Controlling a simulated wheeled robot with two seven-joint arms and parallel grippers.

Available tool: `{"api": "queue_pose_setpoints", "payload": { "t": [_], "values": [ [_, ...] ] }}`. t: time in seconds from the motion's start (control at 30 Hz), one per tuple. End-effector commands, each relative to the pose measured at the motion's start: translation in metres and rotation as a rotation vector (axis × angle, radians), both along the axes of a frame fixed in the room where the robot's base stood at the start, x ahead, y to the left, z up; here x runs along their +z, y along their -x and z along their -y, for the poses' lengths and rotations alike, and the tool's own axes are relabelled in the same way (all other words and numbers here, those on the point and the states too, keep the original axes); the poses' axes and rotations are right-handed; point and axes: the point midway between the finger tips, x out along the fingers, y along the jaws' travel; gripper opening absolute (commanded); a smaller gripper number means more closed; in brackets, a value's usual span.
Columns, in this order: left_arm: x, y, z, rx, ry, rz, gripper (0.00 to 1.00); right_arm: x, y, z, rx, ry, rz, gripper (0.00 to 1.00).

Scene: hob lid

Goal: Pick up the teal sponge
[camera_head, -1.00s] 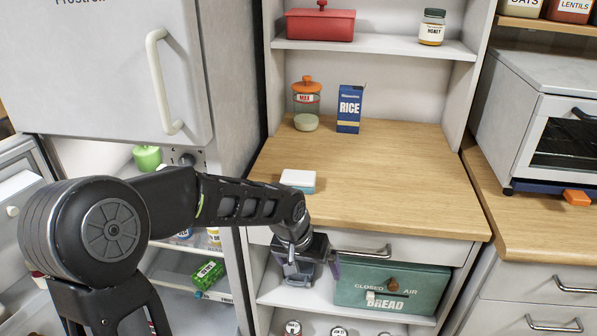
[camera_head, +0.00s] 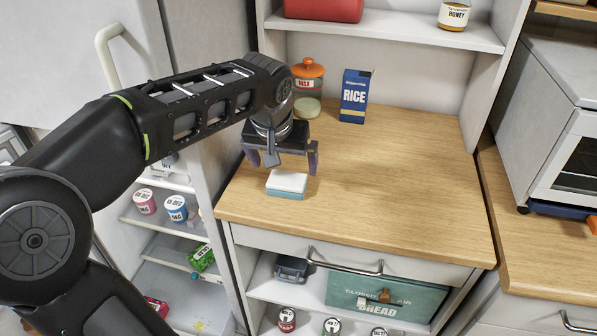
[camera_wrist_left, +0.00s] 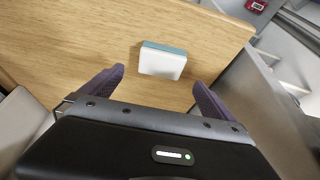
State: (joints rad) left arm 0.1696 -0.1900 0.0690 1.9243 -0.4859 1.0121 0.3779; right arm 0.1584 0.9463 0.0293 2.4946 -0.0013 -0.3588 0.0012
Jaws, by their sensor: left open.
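The teal sponge (camera_head: 286,190) has a white top layer and lies flat on the wooden counter near its front left edge. In the left wrist view the sponge (camera_wrist_left: 162,61) sits ahead of and between the two fingers, apart from both. My left gripper (camera_head: 283,168) is open and empty, pointing down above and just behind the sponge in the head view. Its two purple-grey fingers also show in the left wrist view (camera_wrist_left: 160,82). My right gripper is not in view.
The wooden counter (camera_head: 390,190) is clear to the right. A orange-lidded jar (camera_head: 308,90) and a blue rice box (camera_head: 353,97) stand at the back. A green bread bin (camera_head: 400,298) is on the shelf below. An open fridge with several items stands at left.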

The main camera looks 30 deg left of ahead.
Motion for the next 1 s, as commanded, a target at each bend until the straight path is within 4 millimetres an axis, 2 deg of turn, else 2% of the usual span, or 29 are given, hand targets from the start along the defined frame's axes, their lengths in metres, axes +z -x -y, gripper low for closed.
{"api": "queue_pose_setpoints", "payload": {
  "t": [0.3, 0.57, 0.87, 1.0],
  "values": [
    [-0.001, 0.0, 0.0, 0.0, 0.0, 0.0, 1.0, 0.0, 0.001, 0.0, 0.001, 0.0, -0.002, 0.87],
    [-0.023, -0.008, -0.003, -0.001, 0.0, -0.002, 1.0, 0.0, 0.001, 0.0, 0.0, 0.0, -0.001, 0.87],
    [-0.025, -0.009, -0.004, 0.0, 0.0, 0.0, 1.0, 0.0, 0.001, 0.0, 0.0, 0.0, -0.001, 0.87],
    [-0.033, -0.012, -0.005, 0.0, 0.001, -0.003, 1.0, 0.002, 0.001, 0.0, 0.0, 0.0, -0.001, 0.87]
  ]
}}
